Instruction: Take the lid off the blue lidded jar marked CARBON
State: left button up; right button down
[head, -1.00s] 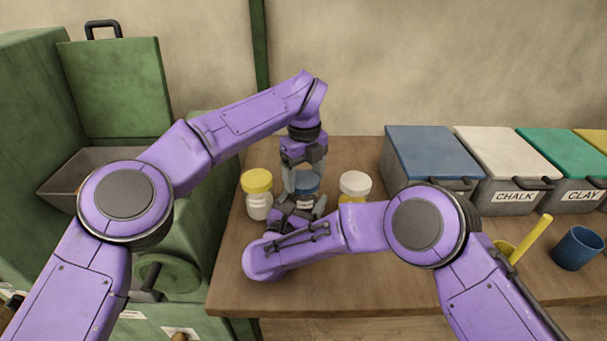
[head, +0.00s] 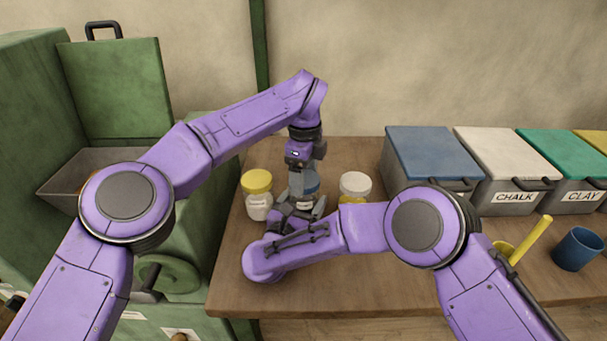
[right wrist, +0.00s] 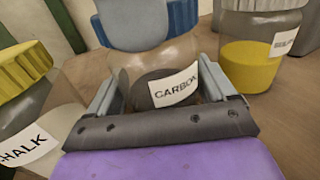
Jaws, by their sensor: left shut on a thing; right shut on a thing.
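The jar marked CARBON (right wrist: 160,58) stands in the right wrist view, clear with dark contents and a white label. Its ribbed blue lid (right wrist: 104,32) is at the top edge there; it also shows partly in the head view (head: 313,184). My left gripper (head: 304,188) points down from above and is shut on the lid; one grey-blue finger covers the lid's middle in the right wrist view. My right gripper (right wrist: 160,86) is shut on the jar's body, one finger on each side. I see no clear gap between lid and jar; their join is mostly hidden.
A yellow-lidded jar (head: 258,205) stands close on the left, a white-lidded jar with yellow contents (head: 355,184) on the right. Blue (head: 430,152), CHALK (head: 514,196) and CLAY (head: 578,195) bins stand further right with a blue cup (head: 577,248). The front middle of the table is clear.

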pick_arm(q)
jog(key=shift+r, duration=1.05)
notch_tip(320, 180, up, 3)
jog(key=shift+r, duration=0.55)
pick_arm(e)
grip_release()
